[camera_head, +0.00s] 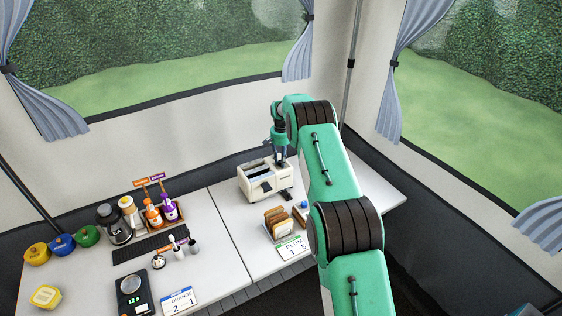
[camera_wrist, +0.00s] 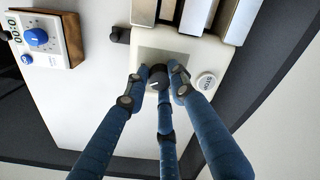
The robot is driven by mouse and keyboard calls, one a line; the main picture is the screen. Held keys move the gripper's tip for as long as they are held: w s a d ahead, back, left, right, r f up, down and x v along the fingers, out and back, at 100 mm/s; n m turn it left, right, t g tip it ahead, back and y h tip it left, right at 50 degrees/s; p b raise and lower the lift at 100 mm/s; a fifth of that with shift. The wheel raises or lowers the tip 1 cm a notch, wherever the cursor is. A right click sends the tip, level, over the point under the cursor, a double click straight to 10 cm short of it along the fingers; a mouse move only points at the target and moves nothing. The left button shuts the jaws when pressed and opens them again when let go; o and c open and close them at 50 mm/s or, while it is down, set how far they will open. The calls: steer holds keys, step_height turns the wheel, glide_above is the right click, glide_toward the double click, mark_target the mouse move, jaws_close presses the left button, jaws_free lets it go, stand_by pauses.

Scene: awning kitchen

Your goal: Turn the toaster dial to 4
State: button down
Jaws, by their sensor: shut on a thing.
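The cream toaster (camera_head: 254,190) stands near the back of the right table, its slots facing up. Its black dial (camera_wrist: 159,84) shows in the wrist view on a greyish panel, with a light pointer mark on it; I cannot read any numbers around it. My gripper (camera_wrist: 158,74) has its blue fingers closed around the dial, partly covering it. In the head view my gripper (camera_head: 281,160) reaches down at the toaster's right end, and the dial is hidden there. A round white button (camera_wrist: 205,82) sits right of the dial, and a black lever (camera_wrist: 121,35) sticks out at the toaster's left.
A small timer with a blue knob (camera_wrist: 36,37) stands close to the toaster. A rack of toast (camera_head: 276,221) and a PLUM card (camera_head: 291,248) stand in front. The left table holds a scale (camera_head: 131,291), a coffee pot (camera_head: 112,222) and a bottle crate (camera_head: 171,211).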

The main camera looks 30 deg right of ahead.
steer(key=c, duration=1.5)
jaws_free()
steer(key=shift+o, duration=0.2)
steer(key=shift+r, duration=0.15)
step_height(320, 180, up, 12)
